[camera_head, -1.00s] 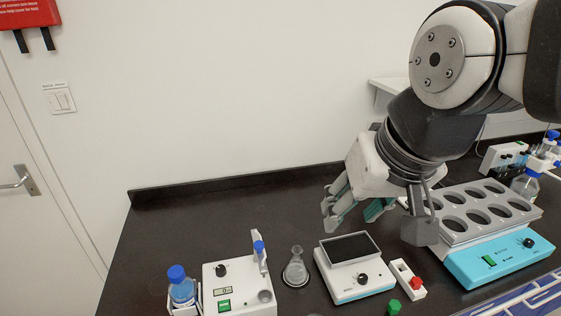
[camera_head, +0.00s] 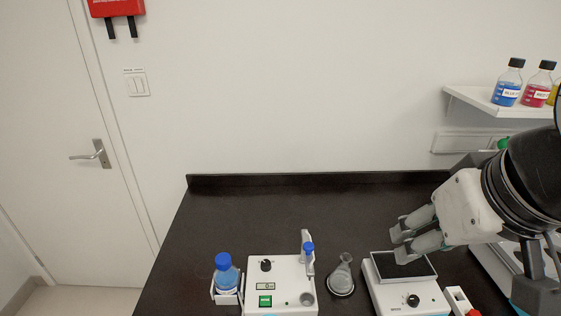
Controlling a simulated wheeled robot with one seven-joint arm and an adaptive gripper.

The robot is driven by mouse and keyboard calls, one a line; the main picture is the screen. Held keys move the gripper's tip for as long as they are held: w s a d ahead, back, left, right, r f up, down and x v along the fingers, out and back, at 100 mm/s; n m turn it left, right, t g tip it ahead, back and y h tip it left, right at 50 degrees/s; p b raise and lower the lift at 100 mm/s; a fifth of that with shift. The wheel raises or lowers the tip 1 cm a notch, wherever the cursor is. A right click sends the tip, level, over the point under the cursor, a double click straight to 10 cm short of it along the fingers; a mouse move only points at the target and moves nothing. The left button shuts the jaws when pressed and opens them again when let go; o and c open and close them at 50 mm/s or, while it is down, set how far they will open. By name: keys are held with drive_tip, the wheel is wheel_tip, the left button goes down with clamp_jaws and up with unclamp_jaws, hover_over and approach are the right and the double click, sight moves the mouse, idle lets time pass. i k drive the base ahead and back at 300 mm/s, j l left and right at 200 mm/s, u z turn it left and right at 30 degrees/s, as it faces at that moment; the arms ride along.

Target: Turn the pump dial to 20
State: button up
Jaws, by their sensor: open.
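The pump (camera_head: 283,275) is a white box at the front of the dark bench in the head view. Its black dial (camera_head: 266,265) sits at the upper left of the top face. A small display (camera_head: 265,286) and a green switch (camera_head: 265,301) lie below the dial; the display's reading is too small to make out. A blue-capped bottle (camera_head: 226,275) stands in a holder at the pump's left side. My gripper (camera_head: 402,243) is open and empty, to the right of the pump, above the hotplate stirrer, apart from the dial.
A flask (camera_head: 341,276) stands between the pump and the white stirrer (camera_head: 408,295). A small white box with a red part (camera_head: 460,301) is further right. A shelf (camera_head: 478,101) with coloured bottles is on the wall. The bench behind the pump is clear.

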sight(265, 265)
drive_tip(key=k+u, duration=0.25)
drive_tip(key=k+j+u, duration=0.1)
drive_tip(key=u, duration=0.15)
drive_tip(key=j, duration=1.05)
drive_tip(key=i+u, duration=0.05)
